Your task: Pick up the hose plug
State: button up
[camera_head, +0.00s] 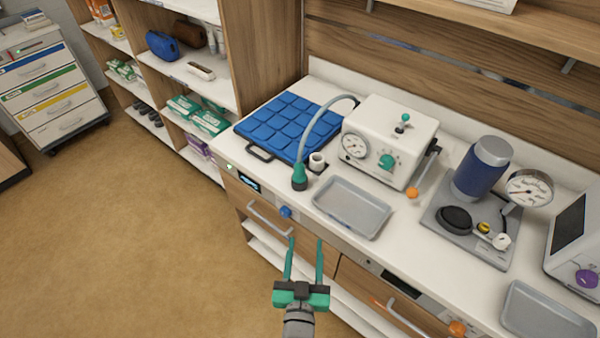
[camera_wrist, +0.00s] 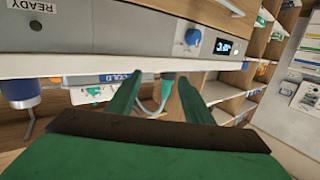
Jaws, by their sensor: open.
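The hose plug (camera_head: 300,178) is a green, tapered piece at the end of a pale grey hose (camera_head: 318,118). It stands at the front of the white counter, beside the corner of the blue pad. The hose arches from it up to the white pump box (camera_head: 408,132) with a gauge and green knob. My gripper (camera_head: 305,243) has two green fingers, open and empty, in front of the counter's front and apart from the plug. In the wrist view, the open fingers (camera_wrist: 158,82) point toward the counter edge; a small green part and the curved hose show between them.
A small white cup-like holder (camera_head: 317,162) stands close beside the plug. A grey tray (camera_head: 352,207) lies to its right, and the blue pad (camera_head: 290,125) behind it. A blue knob (camera_head: 285,212) sticks out of the counter's front. Open floor lies at left.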

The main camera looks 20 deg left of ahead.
jog(key=n+y, duration=0.2)
send_near(300, 172)
notch_tip(300, 172, down, 4)
jog(key=a, duration=0.1)
jog(key=shift+y, duration=0.7)
jog(key=w+r, duration=0.1)
jog(key=w, duration=0.1)
jog(key=w+r, duration=0.2)
jog(key=shift+w+a+r, duration=0.1)
jog(key=shift+w+r, duration=0.1)
jog(key=shift+r, duration=0.15)
jog(key=x, duration=1.1)
jog(key=shift+w, duration=0.1)
jog(key=shift+s, duration=0.2)
jog(key=shift+c, duration=0.6)
jog(key=c, duration=1)
